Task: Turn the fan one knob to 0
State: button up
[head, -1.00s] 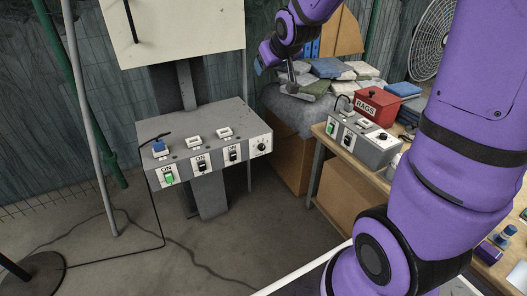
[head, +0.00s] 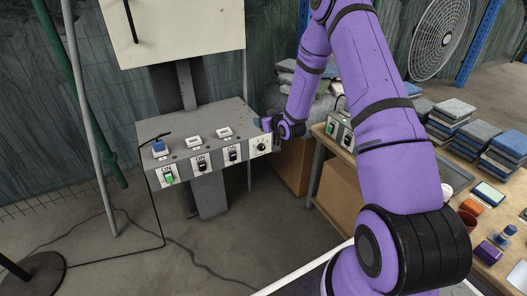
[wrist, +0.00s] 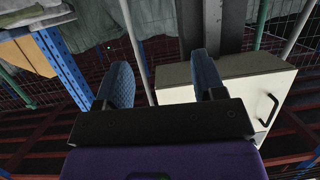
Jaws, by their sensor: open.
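A grey control box (head: 190,150) on a post stands left of centre in the head view. Its front has a green switch (head: 169,179), two black switches marked ON, and a round dark knob (head: 262,146) on a white dial plate at the right end. I cannot read the dial marks or tell which fan it serves. My gripper (head: 268,126) is by the box's right end, close to the knob; contact cannot be told. In the wrist view my gripper (wrist: 161,78) is open, with blue pads apart and nothing between them.
A second grey box (head: 338,130) sits on the wooden table, mostly hidden by my arm. A large fan (head: 437,38) stands at the back right. Folded cloths (head: 505,148) lie on the table. A white panel (head: 175,30) hangs above the box.

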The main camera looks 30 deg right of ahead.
notch_tip(320, 180, down, 12)
jog(key=s+d+m+t, duration=0.1)
jog(key=s+t, duration=0.1)
jog(key=s, duration=0.1)
jog(key=m+t, duration=0.2)
send_near(263, 149)
jog(key=shift+h, duration=0.4)
jog(key=w, duration=0.9)
jog(key=shift+w+a+r, duration=0.1)
jog(key=shift+a+r, duration=0.05)
jog(key=shift+a, duration=0.1)
jog(key=c, duration=0.9)
